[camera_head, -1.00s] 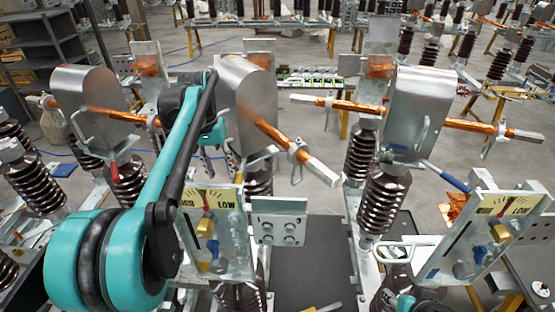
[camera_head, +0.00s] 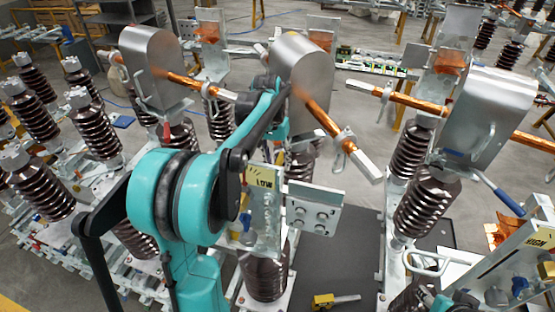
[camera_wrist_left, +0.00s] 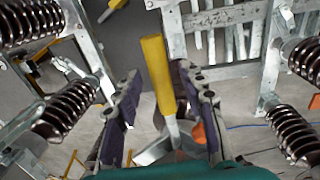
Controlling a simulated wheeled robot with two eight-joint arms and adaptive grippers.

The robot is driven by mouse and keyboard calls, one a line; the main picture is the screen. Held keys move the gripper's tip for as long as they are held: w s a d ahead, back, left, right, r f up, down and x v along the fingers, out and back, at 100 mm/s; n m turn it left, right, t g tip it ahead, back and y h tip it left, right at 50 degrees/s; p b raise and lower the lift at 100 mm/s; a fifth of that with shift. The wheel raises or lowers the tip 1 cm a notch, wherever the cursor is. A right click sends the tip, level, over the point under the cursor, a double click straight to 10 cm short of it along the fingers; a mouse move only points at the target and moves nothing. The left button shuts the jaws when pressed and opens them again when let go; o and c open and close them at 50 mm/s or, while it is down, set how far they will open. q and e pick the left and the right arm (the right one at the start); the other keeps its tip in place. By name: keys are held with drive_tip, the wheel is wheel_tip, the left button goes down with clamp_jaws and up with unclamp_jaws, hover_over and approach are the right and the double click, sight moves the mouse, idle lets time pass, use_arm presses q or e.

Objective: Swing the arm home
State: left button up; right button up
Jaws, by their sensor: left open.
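My left arm, teal and black, rises across the middle of the head view. Its gripper is mostly hidden there behind the arm. In the left wrist view my left gripper (camera_wrist_left: 158,108) is open, its fingers wide apart. A yellow handle (camera_wrist_left: 155,75) with a pale metal end appears between the fingers; I cannot tell its distance, and no finger visibly touches it. In the head view, copper isolator arms with silver ends run beside the metal hoods: one at left (camera_head: 200,87), one at centre (camera_head: 320,115), one at right (camera_head: 405,98). My right gripper is not seen.
Brown ribbed insulators (camera_head: 428,208) stand on pale metal frames on both sides. A HIGH/LOW gauge panel (camera_head: 530,255) stands at lower right. A small yellow-and-metal item (camera_head: 335,300) lies on the dark mat (camera_head: 345,255).

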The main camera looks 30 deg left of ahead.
use_arm(q)
drive_tip(key=shift+s, duration=0.1)
drive_tip(key=shift+c, duration=1.3)
clamp_jaws()
drive_tip(key=a+m+b, duration=0.1)
drive_tip(key=a, duration=0.2)
drive_tip(key=shift+s+a+m+b, duration=0.15)
drive_tip(key=shift+a+m+b, duration=0.15)
drive_tip(key=shift+a+m, duration=0.1)
drive_tip(key=shift+o, duration=1.3)
unclamp_jaws()
drive_tip(key=shift+d, duration=0.1)
wheel_tip(320, 180, up, 12)
drive_tip(key=a, duration=0.1)
drive_tip(key=shift+a, duration=0.2)
